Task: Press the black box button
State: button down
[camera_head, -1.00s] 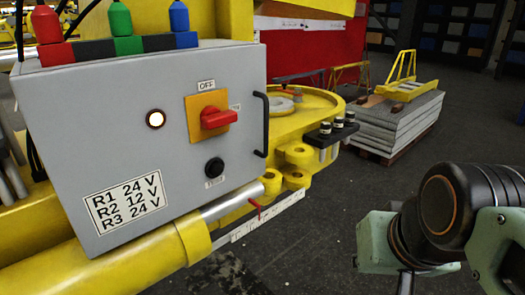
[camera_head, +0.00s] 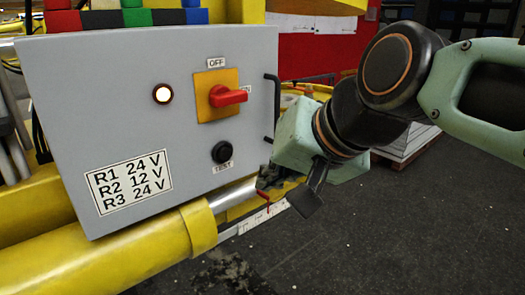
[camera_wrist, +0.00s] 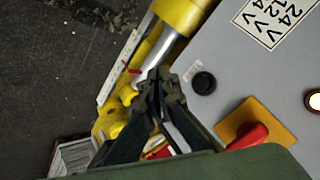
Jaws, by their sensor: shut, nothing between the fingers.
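A round black button (camera_head: 222,152) sits low on the front of the grey control box (camera_head: 110,100), above a small TEST label (camera_head: 223,167). In the wrist view the button (camera_wrist: 203,82) shows to the right of my fingertips. My gripper (camera_head: 266,180) is at the lower right of the box front, right of and a little below the button. It appears apart from the button. In the wrist view the fingers (camera_wrist: 160,78) come together, shut and empty. Part of the fingers is hidden or dark in the head view.
A red rotary switch (camera_head: 228,96) on an orange plate is above the button, with a lit lamp (camera_head: 162,94) to its left. A black handle (camera_head: 271,108) runs along the box's right edge. A yellow cylinder (camera_head: 130,250) lies below. The floor at lower right is clear.

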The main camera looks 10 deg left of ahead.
jog(key=shift+w+a+p, duration=0.5)
jog(key=shift+w+a, duration=0.95)
jog(key=shift+a, duration=0.25)
jog(key=shift+w+a+p, duration=0.5)
jog(key=shift+w+a, duration=0.9)
jog(key=shift+a, duration=0.25)
jog(key=shift+w+a, duration=0.1)
jog(key=shift+w+a, duration=0.2)
jog(key=shift+w+a, duration=0.3)
jog(key=shift+a, duration=0.1)
jog(key=shift+s+d+b, duration=0.4)
jog(key=shift+s+d, duration=0.2)
jog(key=shift+d, duration=0.15)
jog(key=shift+s+d+b, duration=0.8)
jog(key=shift+s+d, duration=0.85)
jog(key=shift+d, duration=0.25)
